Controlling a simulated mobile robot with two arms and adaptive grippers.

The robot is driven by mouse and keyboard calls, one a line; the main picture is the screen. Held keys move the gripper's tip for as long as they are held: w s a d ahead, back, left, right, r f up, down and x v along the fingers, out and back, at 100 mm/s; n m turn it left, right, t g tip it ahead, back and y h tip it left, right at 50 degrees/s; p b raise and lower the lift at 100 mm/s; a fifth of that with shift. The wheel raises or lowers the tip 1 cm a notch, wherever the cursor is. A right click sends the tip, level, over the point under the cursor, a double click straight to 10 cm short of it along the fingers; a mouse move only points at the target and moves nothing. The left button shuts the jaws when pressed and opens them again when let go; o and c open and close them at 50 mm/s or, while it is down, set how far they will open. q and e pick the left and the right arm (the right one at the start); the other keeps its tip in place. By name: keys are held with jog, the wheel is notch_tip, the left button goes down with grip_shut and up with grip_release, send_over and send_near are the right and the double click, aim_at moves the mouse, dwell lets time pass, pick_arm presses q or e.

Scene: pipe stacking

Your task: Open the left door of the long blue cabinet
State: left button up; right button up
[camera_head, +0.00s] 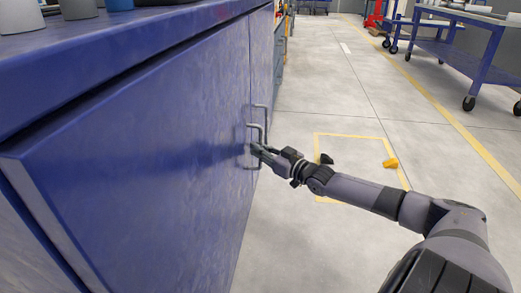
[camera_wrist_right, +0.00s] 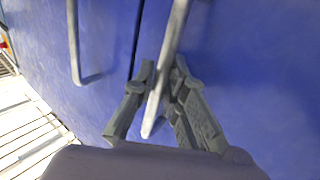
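The long blue cabinet (camera_head: 110,58) fills the left of the head view. Its near, left door (camera_head: 150,145) looks shut, about flush with the far door (camera_head: 262,55). Each door has a grey bar handle beside the seam. My right gripper (camera_head: 257,149) is at the near door's handle (camera_head: 249,127). In the right wrist view, my right gripper (camera_wrist_right: 164,72) has its fingers closed in on both sides of that handle (camera_wrist_right: 173,35), with the bar between them. The far door's handle (camera_wrist_right: 73,40) stands free to the left. My left gripper is not in view.
Grey and blue cups or cylinders (camera_head: 78,8) stand on the cabinet top. The floor to the right is mostly clear, with a yellow-marked square (camera_head: 349,134) and a small yellow object (camera_head: 391,163). A blue wheeled table (camera_head: 480,62) stands at the upper right.

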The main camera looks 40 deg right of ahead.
grip_shut()
dwell(0.3)
